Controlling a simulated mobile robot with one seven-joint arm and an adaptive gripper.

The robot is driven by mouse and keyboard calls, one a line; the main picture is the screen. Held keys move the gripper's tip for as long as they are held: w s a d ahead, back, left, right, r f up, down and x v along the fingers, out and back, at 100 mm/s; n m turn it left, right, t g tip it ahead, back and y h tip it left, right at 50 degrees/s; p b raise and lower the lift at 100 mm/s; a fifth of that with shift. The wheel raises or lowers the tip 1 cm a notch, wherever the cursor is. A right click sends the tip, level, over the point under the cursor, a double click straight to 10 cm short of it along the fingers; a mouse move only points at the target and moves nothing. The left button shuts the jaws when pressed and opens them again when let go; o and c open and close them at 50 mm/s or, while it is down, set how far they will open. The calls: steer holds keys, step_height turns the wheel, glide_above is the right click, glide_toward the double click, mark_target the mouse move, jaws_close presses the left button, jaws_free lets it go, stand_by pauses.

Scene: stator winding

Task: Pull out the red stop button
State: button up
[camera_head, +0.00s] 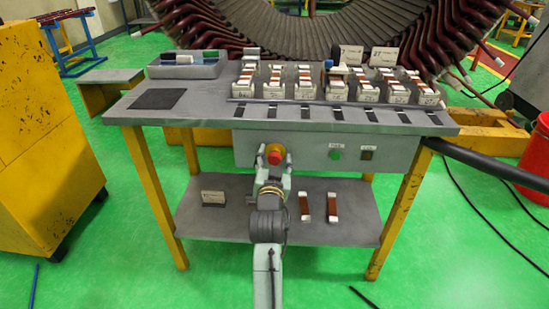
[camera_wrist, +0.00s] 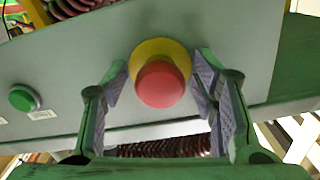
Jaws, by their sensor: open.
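The red stop button (camera_head: 275,157) sits with its yellow collar on the grey front panel under the table top. In the wrist view the red button (camera_wrist: 160,84) is between my two fingers, with the yellow collar (camera_wrist: 160,47) behind it. My gripper (camera_head: 273,154) is open around the button. In the wrist view a gap shows between the button and each finger of my gripper (camera_wrist: 158,88). I cannot tell whether the button is pressed in or out.
A green button (camera_head: 336,154) and a dark switch (camera_head: 367,155) are on the same panel (camera_head: 303,153) to the right. Boxes with copper-coloured parts line the table top (camera_head: 215,97). A lower shelf (camera_head: 350,218) holds two similar parts and a card. A yellow cabinet (camera_head: 40,150) stands at left.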

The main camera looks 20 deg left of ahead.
jaws_close()
stand_by(0.6)
